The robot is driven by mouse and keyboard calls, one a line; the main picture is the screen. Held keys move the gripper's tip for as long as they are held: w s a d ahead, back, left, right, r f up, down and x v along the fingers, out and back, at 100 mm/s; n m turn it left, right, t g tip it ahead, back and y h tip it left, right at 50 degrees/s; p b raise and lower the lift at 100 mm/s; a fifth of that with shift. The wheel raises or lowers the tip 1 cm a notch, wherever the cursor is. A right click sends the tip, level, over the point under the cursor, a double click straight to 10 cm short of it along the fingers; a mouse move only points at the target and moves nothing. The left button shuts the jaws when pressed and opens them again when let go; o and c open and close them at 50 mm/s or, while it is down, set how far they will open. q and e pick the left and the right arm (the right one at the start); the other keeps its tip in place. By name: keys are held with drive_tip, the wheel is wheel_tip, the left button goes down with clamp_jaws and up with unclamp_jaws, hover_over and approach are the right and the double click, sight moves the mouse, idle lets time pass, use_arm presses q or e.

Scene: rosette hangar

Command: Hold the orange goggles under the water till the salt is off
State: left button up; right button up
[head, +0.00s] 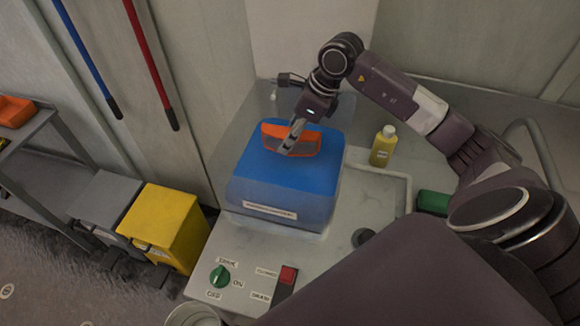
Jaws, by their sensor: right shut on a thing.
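The orange goggles (272,131) are at the far part of a blue-topped, labelled tub (262,212) on the counter. My right gripper (294,144) comes down from above and is shut on the goggles. I cannot tell whether the blue top is water or a solid surface, nor whether the goggles touch it. No running water and no salt can be made out on the goggles at this size. My left gripper is out of view.
A yellow bottle (383,146) and a green item (433,202) are right of the tub. A green knob (220,276) and a red switch (287,275) are on the counter front. Yellow (172,222) and grey (103,203) bins stand left. An orange tray (15,111) sits on a shelf.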

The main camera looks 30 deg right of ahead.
wheel_tip(320, 180, up, 9)
drive_tip(key=p, duration=0.4)
drive_tip(key=shift+p, duration=0.4)
drive_tip(key=shift+r, duration=1.4)
